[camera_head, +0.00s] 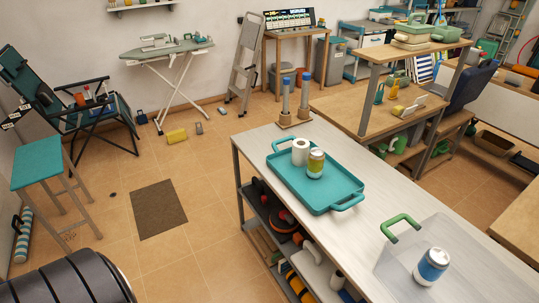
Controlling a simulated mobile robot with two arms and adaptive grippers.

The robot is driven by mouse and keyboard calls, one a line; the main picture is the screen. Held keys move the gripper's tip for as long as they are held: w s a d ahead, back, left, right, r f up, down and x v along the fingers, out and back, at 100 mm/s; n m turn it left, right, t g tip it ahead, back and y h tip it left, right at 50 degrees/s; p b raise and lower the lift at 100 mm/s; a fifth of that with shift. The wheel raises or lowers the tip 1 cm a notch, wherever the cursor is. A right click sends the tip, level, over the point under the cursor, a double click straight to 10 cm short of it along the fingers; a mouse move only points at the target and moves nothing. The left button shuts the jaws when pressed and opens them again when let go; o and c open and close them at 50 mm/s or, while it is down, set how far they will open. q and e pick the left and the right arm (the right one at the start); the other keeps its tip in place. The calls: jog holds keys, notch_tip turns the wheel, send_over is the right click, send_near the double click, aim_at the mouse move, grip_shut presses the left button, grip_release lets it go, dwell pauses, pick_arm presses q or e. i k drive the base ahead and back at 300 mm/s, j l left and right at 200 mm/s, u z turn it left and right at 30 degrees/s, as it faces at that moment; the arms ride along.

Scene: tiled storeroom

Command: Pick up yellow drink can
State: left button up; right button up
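The yellow drink can (316,163), with a yellow and green body and a pale top, stands upright on a teal tray (344,199). The tray lies on a long light-topped workbench (265,139) in the middle of the view. A white paper roll (300,151) stands just left of the can and slightly behind it. Neither of my grippers shows. A dark rounded part at the bottom left corner appears to be mine.
A blue and white can (432,266) stands in a clear tray with a green handle (400,228), nearer on the bench. Shelves under the bench hold tools. Tiled floor (205,200) is open left of the bench, around a brown mat (158,209).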

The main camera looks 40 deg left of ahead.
aim_at(316, 160)
jog(key=u, duration=0.8)
jog(key=i+j, duration=0.15)
